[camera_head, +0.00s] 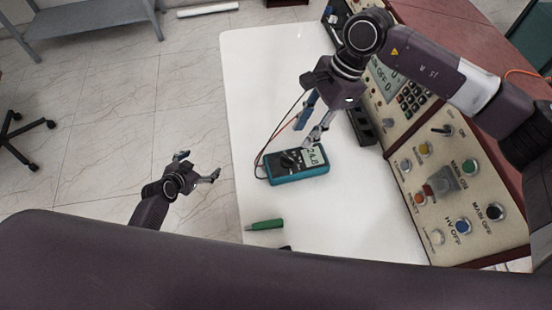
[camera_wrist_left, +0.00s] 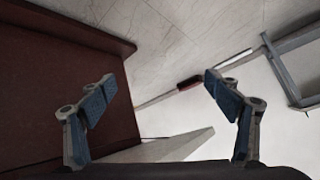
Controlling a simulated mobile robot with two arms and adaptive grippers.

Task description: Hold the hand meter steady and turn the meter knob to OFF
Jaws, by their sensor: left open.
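The hand meter (camera_head: 298,176) is teal and black and lies on the white table, its lit display facing up. Its dark knob (camera_head: 291,160) sits on its face, left of the display; I cannot read the knob's setting. My right gripper (camera_head: 304,136) comes down over the meter's upper edge with its fingers apart. One fingertip is close to the display and knob; I cannot tell whether it touches. My left gripper (camera_head: 199,164) is open and empty, left of the table and apart from the meter. Its spread blue-padded fingers show in the left wrist view (camera_wrist_left: 160,92).
A green-handled tool (camera_head: 264,225) lies on the white table (camera_head: 360,220) near its left edge. Red and black leads run by the meter. A control panel (camera_head: 430,165) with buttons and a keypad stands at the right. The table between meter and panel's lower part is clear.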

